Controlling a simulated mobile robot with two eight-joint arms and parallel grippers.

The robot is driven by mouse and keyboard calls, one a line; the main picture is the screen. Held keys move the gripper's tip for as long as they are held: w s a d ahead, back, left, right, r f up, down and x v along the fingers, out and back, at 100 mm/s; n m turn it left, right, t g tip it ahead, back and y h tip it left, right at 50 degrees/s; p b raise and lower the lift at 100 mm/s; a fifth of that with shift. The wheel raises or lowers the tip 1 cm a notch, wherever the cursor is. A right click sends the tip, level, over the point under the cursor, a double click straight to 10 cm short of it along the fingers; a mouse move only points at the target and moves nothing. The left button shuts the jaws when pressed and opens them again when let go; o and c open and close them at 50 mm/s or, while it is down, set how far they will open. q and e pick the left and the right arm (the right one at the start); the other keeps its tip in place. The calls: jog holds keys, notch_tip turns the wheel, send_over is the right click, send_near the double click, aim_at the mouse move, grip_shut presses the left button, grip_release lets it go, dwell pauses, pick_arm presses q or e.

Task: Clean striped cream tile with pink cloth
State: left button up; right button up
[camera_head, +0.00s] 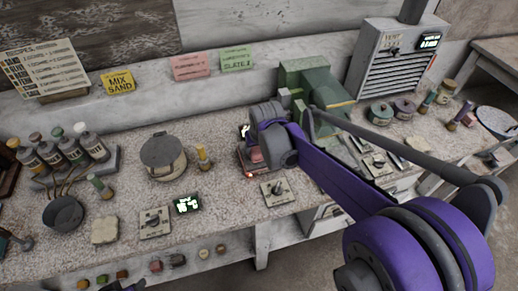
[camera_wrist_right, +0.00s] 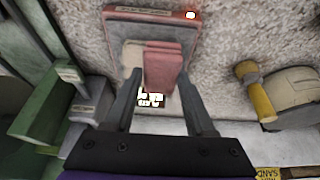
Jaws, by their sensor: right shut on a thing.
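My right gripper (camera_wrist_right: 160,80) reaches down over a reddish box (camera_wrist_right: 190,55) on the worktop, its fingers on either side of a folded pink cloth (camera_wrist_right: 164,66). It is shut on the cloth. A cream piece (camera_wrist_right: 132,58) lies close beside the cloth, over the box; whether it is the striped tile I cannot tell. In the head view the pink cloth (camera_head: 256,155) shows small below my right wrist, over the box. A pale cream slab (camera_head: 105,229) lies at the left front of the worktop; no stripes can be made out. My left gripper is not seen.
A lidded pot (camera_head: 163,156), a dark pan (camera_head: 63,212) and several bottles (camera_head: 70,150) stand on the left. A green machine (camera_head: 312,85) stands behind my right arm. A switch plate (camera_head: 273,190) and a small display (camera_head: 187,204) lie near the front edge.

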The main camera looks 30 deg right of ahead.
jog(key=shift+s+a, duration=0.2)
jog(key=shift+s, duration=0.8)
jog(key=shift+w+d, duration=0.25)
jog(key=shift+w, duration=0.8)
jog(key=shift+w+d, duration=0.2)
jog(key=shift+w, duration=0.8)
jog(key=shift+s+a+r+p, duration=0.2)
jog(key=shift+s+r+p, duration=0.25)
jog(key=shift+s+r, duration=0.4)
jog(key=shift+s+f, duration=0.1)
jog(key=shift+f, duration=0.1)
jog(key=shift+d, duration=0.1)
jog(key=shift+s+d, duration=0.2)
jog(key=shift+d, duration=0.55)
jog(key=shift+s+d, duration=0.2)
jog(key=shift+d, duration=0.5)
